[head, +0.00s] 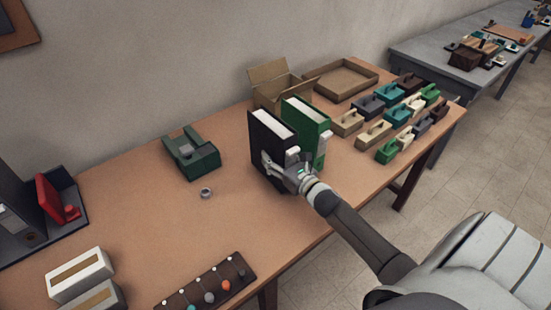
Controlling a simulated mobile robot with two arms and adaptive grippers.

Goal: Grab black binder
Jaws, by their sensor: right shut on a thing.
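The black binder (267,134) stands upright on the wooden table (235,232), with its white pages showing on top. My right gripper (279,168) reaches in from the lower right and is shut on the near side of the black binder. The gripper and wrist hide part of the binder's lower front. A green binder (318,116) stands upright close beside it on the right. My left gripper is not in view.
A green device (191,156) and a small metal ring (206,193) lie to the left. An open cardboard box (268,93) and a shallow tray (371,76) are behind. Several small coloured boxes (374,135) fill the right end. A dark pegged board (248,272) lies at the front edge.

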